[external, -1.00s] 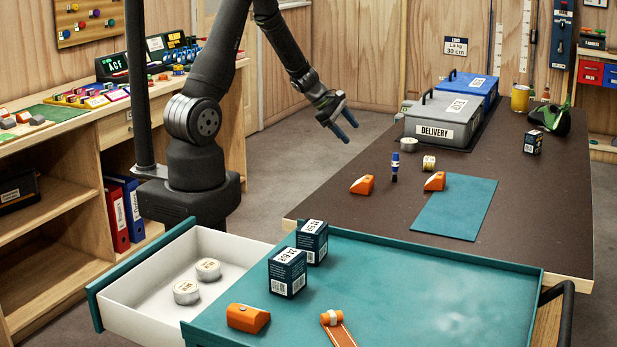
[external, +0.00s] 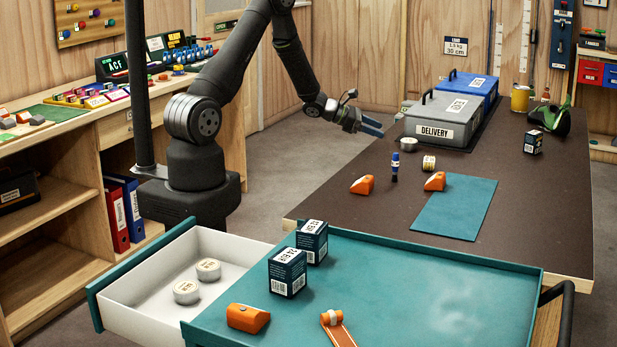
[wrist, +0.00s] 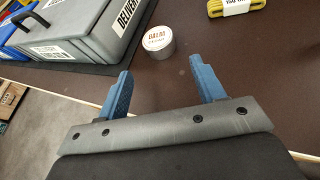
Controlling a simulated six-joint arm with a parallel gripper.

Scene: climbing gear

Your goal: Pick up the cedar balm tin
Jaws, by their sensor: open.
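A small round silver tin with a white lid (wrist: 159,43) stands on the dark table; its label reads "BALM" with a smaller, blurred second line that looks like "CEDAR". In the external view the tin (external: 408,144) is in front of the grey delivery box. My gripper (external: 373,127) is to the left of the tin and higher, apart from it. In the wrist view its blue fingers (wrist: 161,68) are spread and empty, with the tin just beyond the gap between them. Two similar tins (external: 208,269) (external: 186,291) lie in the white drawer, labels unreadable.
The grey delivery box (external: 441,119) stands close behind the tin, with a blue box (external: 470,87) beyond. A yellow cord bundle (external: 429,163), a blue tube (external: 395,167) and orange pieces (external: 362,185) lie nearer.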

